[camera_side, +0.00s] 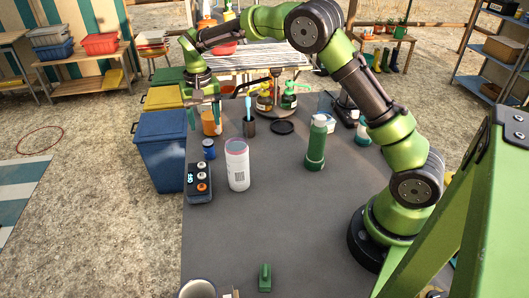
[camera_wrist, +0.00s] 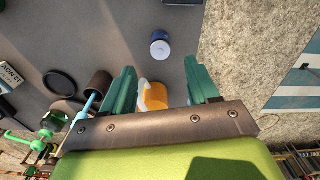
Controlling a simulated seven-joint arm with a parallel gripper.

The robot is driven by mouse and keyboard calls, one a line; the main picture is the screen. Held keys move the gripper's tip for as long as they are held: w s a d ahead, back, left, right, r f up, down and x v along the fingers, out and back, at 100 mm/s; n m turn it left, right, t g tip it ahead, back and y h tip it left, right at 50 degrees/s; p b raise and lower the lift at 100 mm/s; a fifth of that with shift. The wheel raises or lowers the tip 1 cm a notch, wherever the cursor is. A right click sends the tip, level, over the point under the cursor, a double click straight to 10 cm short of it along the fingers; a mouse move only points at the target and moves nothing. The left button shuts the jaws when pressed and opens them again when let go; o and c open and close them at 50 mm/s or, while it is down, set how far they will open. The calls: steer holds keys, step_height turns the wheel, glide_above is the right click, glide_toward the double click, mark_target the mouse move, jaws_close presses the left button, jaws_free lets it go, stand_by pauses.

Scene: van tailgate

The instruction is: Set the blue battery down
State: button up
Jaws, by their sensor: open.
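The blue battery (camera_side: 209,149) is a short blue cylinder standing upright on the grey table near its left edge. In the wrist view it shows end-on (camera_wrist: 160,45) with a pale top, beyond the fingertips and clear of them. My gripper (camera_side: 203,107) is open and raised above the table's far left corner, behind the battery. Its two green fingers (camera_wrist: 160,70) are spread with nothing held between them. An orange container (camera_wrist: 155,97) shows lower down between the fingers, and in the side view it stands below my gripper (camera_side: 209,124).
A white canister (camera_side: 237,168) and a dark switch box (camera_side: 200,184) stand close to the battery. A dark cup with a blue brush (camera_side: 249,124), a black ring (camera_side: 282,127) and a green bottle (camera_side: 316,145) are to the right. Blue bin (camera_side: 162,152) stands beside the table.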

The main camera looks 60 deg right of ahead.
steer(key=shift+r, duration=0.9)
steer(key=s+r+t, duration=0.1)
steer(key=s+r, duration=0.3)
steer(key=s+r+t+y, duration=0.1)
steer(key=s+r, duration=0.3)
steer(key=s+a+r+n+t, duration=0.1)
steer(key=s+r, duration=0.3)
steer(key=shift+s+r, duration=0.15)
steer(key=shift+s, duration=0.15)
steer(key=s+a+f+n+t+y, duration=0.1)
steer(key=s+t, duration=0.3)
steer(key=s, duration=1.2)
steer(key=shift+a+n, duration=0.25)
steer(key=shift+n, duration=0.15)
